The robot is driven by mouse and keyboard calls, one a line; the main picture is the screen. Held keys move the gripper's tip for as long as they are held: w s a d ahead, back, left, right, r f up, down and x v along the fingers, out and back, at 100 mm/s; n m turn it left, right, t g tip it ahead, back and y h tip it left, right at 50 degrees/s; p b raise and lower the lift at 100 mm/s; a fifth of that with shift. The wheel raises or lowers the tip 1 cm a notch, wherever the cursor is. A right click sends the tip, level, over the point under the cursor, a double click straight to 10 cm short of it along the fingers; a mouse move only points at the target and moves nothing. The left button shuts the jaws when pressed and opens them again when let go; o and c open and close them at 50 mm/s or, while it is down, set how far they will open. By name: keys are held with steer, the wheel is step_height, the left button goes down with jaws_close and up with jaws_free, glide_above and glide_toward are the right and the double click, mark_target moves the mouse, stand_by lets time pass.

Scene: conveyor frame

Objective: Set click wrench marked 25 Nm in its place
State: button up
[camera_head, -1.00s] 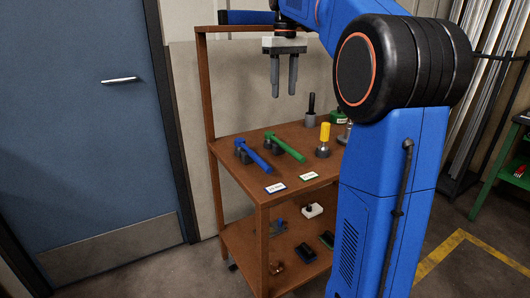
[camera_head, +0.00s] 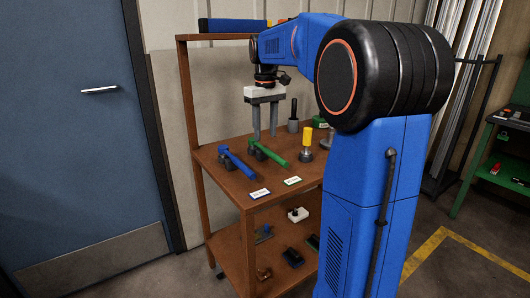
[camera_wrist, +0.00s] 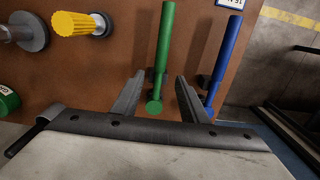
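The green wrench (camera_head: 267,151) rests in dark holders on the upper shelf, its handle toward the shelf front. The blue wrench (camera_head: 237,163) lies parallel, to its left. Each has a card in front: one by the blue (camera_head: 260,193), one by the green (camera_head: 292,181). The print is too small to read, so I cannot tell which is marked 25 Nm. My gripper (camera_head: 265,134) points down over the back end of the green wrench, open and empty. In the wrist view my gripper (camera_wrist: 158,85) has its fingers on either side of the green wrench (camera_wrist: 161,55); the blue wrench (camera_wrist: 224,55) is outside.
A yellow-handled tool (camera_head: 307,142) and a dark upright tool (camera_head: 293,118) stand right of the wrenches. The lower shelf (camera_head: 276,263) holds several small items. A wooden post (camera_head: 188,130) rises at the shelf's left. My own arm hides the shelf's right side.

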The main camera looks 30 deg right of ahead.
mark_target(266, 148)
steer(key=shift+s+f, duration=0.15)
steer(key=shift+f, duration=1.15)
steer(key=shift+s+f, duration=0.1)
steer(key=shift+f, duration=1.2)
steer(key=shift+c, duration=0.4)
jaws_close()
